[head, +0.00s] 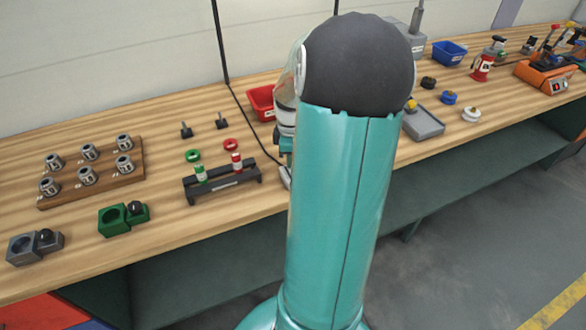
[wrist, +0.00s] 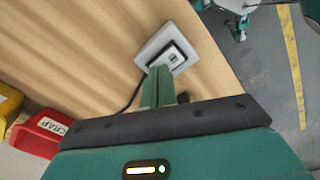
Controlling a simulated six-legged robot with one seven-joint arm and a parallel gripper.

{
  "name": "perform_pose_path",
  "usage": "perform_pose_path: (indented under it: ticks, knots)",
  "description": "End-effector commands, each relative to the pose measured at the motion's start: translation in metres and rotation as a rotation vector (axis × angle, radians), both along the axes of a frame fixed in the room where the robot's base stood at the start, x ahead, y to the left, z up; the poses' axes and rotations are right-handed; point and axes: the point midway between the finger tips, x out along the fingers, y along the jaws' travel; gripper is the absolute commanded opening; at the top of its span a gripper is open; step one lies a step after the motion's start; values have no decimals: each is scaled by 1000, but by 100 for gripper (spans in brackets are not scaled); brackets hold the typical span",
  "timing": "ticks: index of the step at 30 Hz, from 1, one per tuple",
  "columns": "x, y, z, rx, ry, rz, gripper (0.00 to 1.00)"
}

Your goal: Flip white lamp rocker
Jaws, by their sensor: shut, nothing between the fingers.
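The white lamp switch (wrist: 160,45) shows in the wrist view as a pale square plate on the wooden bench, with a dark-framed rocker in its middle and a black cable at its side. My gripper (wrist: 160,72) is shut and empty. Its fingertips appear right at the near side of the plate, overlapping its lower edge in the picture. I cannot tell whether they touch the rocker. Which way the rocker is tipped is too small to tell. In the head view my own arm hides most of the switch and the gripper.
A red SCRAP bin (wrist: 38,136) and a yellow bin (wrist: 8,104) stand at the left in the wrist view. In the head view, a black rack (head: 222,183) with red and green pieces stands left of my arm, and a grey tray (head: 423,124) stands right of it.

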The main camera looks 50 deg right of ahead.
Motion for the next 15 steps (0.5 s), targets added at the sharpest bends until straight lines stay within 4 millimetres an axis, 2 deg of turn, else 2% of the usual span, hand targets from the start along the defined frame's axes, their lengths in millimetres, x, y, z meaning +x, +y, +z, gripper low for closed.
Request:
perform_pose_path:
  ticks: [7, 15]
  knots:
    - [0, 0, 0, 0, 1, 0, 0]
    - [0, 0, 20, -1, 0, 0, 0]
